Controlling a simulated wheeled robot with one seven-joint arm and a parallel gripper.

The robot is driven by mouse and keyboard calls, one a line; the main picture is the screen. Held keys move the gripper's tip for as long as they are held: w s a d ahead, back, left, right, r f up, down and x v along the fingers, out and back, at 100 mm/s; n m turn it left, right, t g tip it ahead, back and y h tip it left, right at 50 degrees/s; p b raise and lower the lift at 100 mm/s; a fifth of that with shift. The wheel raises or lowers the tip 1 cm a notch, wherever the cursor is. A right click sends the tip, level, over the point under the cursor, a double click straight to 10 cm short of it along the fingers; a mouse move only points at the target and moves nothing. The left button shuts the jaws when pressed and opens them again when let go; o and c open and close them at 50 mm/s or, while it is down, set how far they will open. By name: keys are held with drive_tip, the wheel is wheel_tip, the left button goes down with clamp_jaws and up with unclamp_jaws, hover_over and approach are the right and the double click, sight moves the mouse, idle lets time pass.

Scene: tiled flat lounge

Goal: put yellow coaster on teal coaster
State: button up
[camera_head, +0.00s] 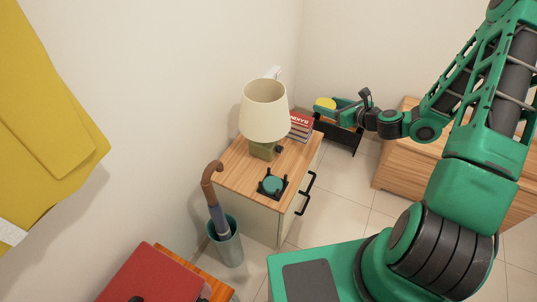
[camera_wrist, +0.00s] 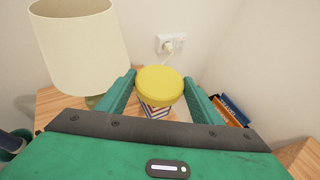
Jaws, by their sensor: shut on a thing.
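The yellow coaster (camera_head: 325,103) is a round disc held between the fingers of my gripper (camera_head: 339,109), in the air beyond the right back edge of the small cabinet. The wrist view shows the yellow coaster (camera_wrist: 160,85) between both green fingers, with my gripper (camera_wrist: 160,88) shut on it. The teal coaster (camera_head: 272,185) is a round disc in a dark square holder (camera_head: 265,192) on the front part of the cabinet top. My gripper is apart from it, further back and to the right. The teal coaster is not visible in the wrist view.
A lamp with a cream shade (camera_head: 264,110) stands on the cabinet top (camera_head: 235,165) behind the teal coaster. Red books (camera_head: 301,125) lie beside it at the back. An umbrella stand (camera_head: 227,245) is at the left. A dark rack (camera_head: 340,136) stands behind the cabinet.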

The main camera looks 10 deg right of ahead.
sight(295, 153)
drive_tip(key=s+f+n+g+y, duration=0.1)
drive_tip(key=s+f, duration=0.5)
drive_tip(key=f, duration=0.7)
drive_tip(key=s+f+n+y, duration=0.1)
drive_tip(key=s+f, duration=0.5)
drive_tip(key=f, duration=0.6)
drive_tip(key=w+a, duration=0.3)
drive_tip(key=w, duration=0.2)
drive_tip(key=w+a, duration=0.3)
drive_tip(key=w, duration=0.2)
drive_tip(key=w+a, duration=0.3)
drive_tip(key=w, duration=0.2)
drive_tip(key=shift+a+f, duration=0.25)
drive_tip(key=shift+f, duration=0.1)
drive_tip(key=o, duration=0.8)
